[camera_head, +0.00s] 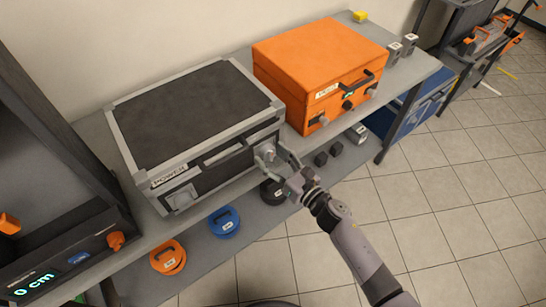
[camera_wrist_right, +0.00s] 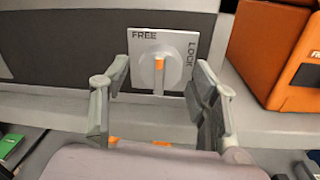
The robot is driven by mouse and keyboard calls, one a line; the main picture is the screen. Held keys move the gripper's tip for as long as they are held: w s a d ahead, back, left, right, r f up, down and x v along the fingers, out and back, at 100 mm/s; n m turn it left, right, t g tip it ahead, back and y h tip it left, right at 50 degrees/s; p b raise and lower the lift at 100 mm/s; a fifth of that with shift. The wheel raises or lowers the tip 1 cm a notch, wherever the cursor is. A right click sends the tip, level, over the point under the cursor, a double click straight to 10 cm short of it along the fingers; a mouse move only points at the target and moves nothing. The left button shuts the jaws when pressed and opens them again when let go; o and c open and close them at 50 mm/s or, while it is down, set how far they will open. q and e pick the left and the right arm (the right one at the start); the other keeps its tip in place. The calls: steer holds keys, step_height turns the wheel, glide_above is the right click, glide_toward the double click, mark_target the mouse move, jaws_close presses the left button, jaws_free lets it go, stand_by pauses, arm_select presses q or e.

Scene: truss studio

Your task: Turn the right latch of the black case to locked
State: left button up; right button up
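The black case (camera_head: 195,115) with grey metal edges stands on the bench in the head view. Its right latch (camera_head: 267,153) is on the front face near the right corner. In the wrist view the latch plate (camera_wrist_right: 148,42) reads FREE at the top and LOCK at the right. A round grey knob with an upright bar and an orange mark (camera_wrist_right: 159,64) sits on it, the bar roughly below FREE. My right gripper (camera_wrist_right: 160,78) is open, its fingers on either side of the knob, apparently not touching it. In the head view it (camera_head: 275,160) is at the latch. My left gripper is out of view.
An orange case (camera_head: 310,65) stands close to the right of the black case. Below the bench front are orange (camera_head: 168,257) and blue (camera_head: 224,221) round weights and dark blocks. A device reading 0 cm (camera_head: 70,262) is at the left. Tiled floor lies open at the right.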

steer(key=c, duration=1)
steer(key=shift+m, duration=0.3)
steer(key=m+b, duration=0.1)
steer(key=m, duration=0.1)
steer(key=shift+f+m, duration=0.1)
steer(key=shift+m, duration=0.3)
steer(key=m+b, duration=0.1)
steer(key=m, duration=0.2)
steer(key=shift+s+a+m, duration=0.1)
steer(key=shift+m, duration=0.3)
steer(key=m+t, duration=0.1)
steer(key=m, duration=0.4)
steer(key=shift+m, duration=0.4)
steer(key=m, duration=0.5)
steer(key=shift+a+r+m+h+p, duration=0.1)
steer(key=shift+r+m+h+p, duration=0.1)
steer(key=shift+m+h+p, duration=0.15)
